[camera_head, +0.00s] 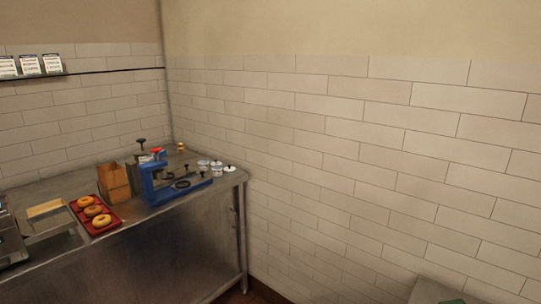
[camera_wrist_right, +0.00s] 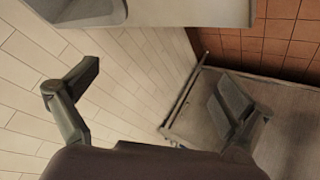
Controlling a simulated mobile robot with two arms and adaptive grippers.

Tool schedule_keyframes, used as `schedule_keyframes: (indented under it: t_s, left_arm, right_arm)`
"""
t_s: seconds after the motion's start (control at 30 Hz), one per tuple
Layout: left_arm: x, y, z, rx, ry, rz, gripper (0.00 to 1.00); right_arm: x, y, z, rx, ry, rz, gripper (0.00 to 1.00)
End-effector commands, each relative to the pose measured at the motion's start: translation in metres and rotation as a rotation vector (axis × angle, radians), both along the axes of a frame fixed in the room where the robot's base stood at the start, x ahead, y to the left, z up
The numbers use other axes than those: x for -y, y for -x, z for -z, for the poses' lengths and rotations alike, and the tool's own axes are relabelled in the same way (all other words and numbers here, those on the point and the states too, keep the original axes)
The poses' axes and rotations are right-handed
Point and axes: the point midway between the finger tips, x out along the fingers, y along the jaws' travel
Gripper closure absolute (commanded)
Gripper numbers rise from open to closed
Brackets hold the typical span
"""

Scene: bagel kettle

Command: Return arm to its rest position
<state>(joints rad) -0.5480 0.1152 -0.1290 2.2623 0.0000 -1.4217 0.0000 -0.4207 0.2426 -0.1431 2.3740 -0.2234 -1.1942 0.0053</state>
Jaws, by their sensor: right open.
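My right gripper (camera_wrist_right: 158,100) shows in the right wrist view with its two dark fingers spread wide apart. Nothing is between the fingers. Behind it are a pale tiled wall and a grey surface. In the head view neither gripper's fingers can be seen. My left gripper is in neither view.
A metal counter (camera_head: 160,247) stands at the left in the head view. It bears a red tray (camera_head: 108,226) with three bagels, a wooden block (camera_head: 114,181), a blue device (camera_head: 150,184) and several small containers (camera_head: 216,166). A tiled wall (camera_head: 370,150) fills the right.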

Motion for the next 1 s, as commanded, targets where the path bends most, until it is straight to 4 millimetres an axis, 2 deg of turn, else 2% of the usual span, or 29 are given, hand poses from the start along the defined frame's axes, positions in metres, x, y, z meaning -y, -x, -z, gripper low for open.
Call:
schedule_keyframes:
  t_s: [0.03,0.1,0.37,0.4,0.43,0.67,0.77,0.87,1.0]
  left_arm:
    - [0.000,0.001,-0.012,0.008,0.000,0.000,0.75]
    - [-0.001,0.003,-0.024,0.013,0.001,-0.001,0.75]
    - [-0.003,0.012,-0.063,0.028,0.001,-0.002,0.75]
    - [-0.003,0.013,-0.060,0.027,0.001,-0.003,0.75]
    - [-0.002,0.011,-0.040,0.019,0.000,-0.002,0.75]
    - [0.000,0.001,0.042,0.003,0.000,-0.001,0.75]
    - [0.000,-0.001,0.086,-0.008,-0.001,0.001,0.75]
    - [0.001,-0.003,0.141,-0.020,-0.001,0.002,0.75]
    - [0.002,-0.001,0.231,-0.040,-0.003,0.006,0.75]
  right_arm:
    - [-0.007,0.020,0.012,-0.076,-0.047,0.019,0.02]
    - [-0.015,0.045,0.024,-0.167,-0.097,0.036,0.02]
    - [-0.048,0.127,0.049,-0.460,-0.252,0.068,0.02]
    - [-0.052,0.135,0.057,-0.494,-0.266,0.070,0.02]
    - [-0.051,0.131,0.075,-0.489,-0.260,0.069,0.02]
    - [-0.051,0.119,0.156,-0.501,-0.254,0.069,0.02]
    - [-0.052,0.117,0.200,-0.511,-0.253,0.070,0.02]
    - [-0.053,0.115,0.255,-0.523,-0.251,0.070,0.02]
    - [-0.053,0.117,0.345,-0.544,-0.249,0.069,0.02]
